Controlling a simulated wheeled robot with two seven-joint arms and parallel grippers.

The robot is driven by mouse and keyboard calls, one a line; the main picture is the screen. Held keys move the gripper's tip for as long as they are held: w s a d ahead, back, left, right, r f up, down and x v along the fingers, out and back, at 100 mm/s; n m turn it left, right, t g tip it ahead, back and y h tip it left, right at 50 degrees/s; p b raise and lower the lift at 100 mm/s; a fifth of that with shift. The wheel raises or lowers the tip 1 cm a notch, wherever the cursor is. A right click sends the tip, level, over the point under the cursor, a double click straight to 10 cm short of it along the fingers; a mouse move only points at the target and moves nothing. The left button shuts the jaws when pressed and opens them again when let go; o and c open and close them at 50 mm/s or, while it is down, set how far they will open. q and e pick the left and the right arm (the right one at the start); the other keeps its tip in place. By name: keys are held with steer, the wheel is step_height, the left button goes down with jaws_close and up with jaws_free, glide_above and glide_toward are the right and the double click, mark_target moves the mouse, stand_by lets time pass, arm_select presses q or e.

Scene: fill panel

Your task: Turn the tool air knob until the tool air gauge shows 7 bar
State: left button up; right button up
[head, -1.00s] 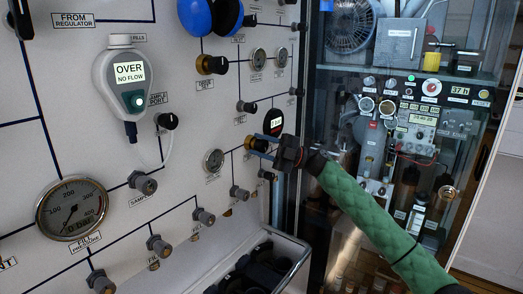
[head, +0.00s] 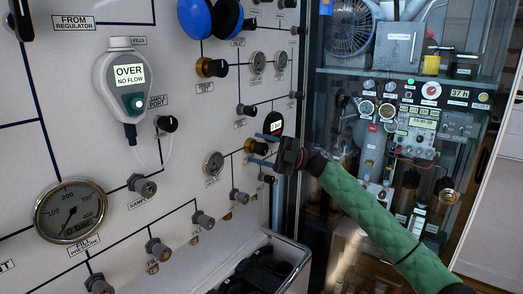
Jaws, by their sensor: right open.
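A brass-collared black knob (head: 251,146) sits on the white panel, right of centre. My right gripper (head: 262,150) is open, its two bluish fingers above and below this knob; I cannot tell whether they touch it. Just above is a round black display (head: 273,123) with a lit readout ending in "bar"; its digit is too small to read surely and a finger overlaps its lower part. A small round dial gauge (head: 213,163) sits left of the knob, its needle unreadable. The small labels are not legible, so I cannot tell which is marked tool air. My left gripper is not in view.
Another brass-collared black knob (head: 211,68) sits higher up. A large fill pressure gauge (head: 70,211) is at lower left, and a grey flow meter (head: 126,88) reads "OVER NO FLOW". A bin (head: 290,246) stands below. A glass-fronted cabinet (head: 408,78) is behind my right arm.

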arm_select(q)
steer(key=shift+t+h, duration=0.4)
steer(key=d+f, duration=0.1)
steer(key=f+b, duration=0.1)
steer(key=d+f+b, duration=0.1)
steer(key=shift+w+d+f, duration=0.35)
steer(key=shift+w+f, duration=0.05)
arm_select(e)
steer(key=v, duration=0.7)
steer(key=shift+d, duration=0.4)
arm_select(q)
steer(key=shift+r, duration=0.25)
arm_select(e)
steer(key=shift+f, duration=0.15)
stand_by(0.6)
